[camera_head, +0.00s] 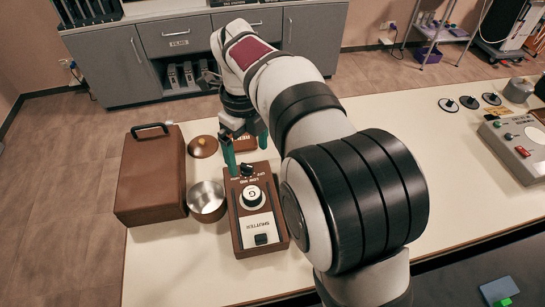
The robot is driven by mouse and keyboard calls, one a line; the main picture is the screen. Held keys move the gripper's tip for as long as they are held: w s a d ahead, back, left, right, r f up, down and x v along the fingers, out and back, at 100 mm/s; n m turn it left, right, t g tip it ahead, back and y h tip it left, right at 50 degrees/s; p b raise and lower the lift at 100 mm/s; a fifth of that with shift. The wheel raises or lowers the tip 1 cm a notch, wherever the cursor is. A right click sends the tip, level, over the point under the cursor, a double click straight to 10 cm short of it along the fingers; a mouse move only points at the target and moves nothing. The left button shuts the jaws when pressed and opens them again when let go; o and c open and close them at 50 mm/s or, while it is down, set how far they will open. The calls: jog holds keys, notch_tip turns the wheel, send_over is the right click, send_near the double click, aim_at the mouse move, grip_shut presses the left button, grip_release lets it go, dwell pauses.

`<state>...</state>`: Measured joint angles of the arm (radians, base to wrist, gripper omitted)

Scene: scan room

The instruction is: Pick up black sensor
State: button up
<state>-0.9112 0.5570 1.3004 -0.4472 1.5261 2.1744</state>
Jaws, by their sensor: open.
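My gripper (246,152) is open, with two green fingers pointing down. It is over the far end of a brown box labelled SHUTTER (240,236). The box carries a small black knob (247,169) by LOW and MID lettering, a larger round dial (252,197) and a black switch (261,239). Nothing shows between the fingers, though the view is small. Several black round pieces on discs (469,102) stand at the table's far right. I cannot tell for sure which black piece is the sensor.
Left of the gripper are a brown case (152,180) with a black handle, a metal pot (206,203) and its brown lid (203,147). A grey control panel (518,150) and a metal pot (518,90) are at the right. The table (445,185) between is clear.

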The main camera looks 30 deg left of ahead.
aim_at(252, 192)
jog(key=f, duration=1.4)
jog(key=shift+s+f, duration=0.2)
jog(key=shift+f, duration=0.2)
jog(key=c, duration=1.5)
jog(key=shift+r, duration=0.6)
notch_tip(252, 192, up, 3)
jog(key=shift+r, duration=0.1)
jog(key=w+d+r, duration=0.1)
jog(key=d+r, duration=0.1)
jog(key=d, duration=0.1)
jog(key=w+d+r, duration=0.2)
jog(key=d, duration=0.2)
jog(key=w+d+r, duration=0.1)
jog(key=d+r, duration=0.1)
jog(key=d, duration=0.2)
jog(key=shift+w+r, duration=0.15)
jog(key=shift+r, duration=0.2)
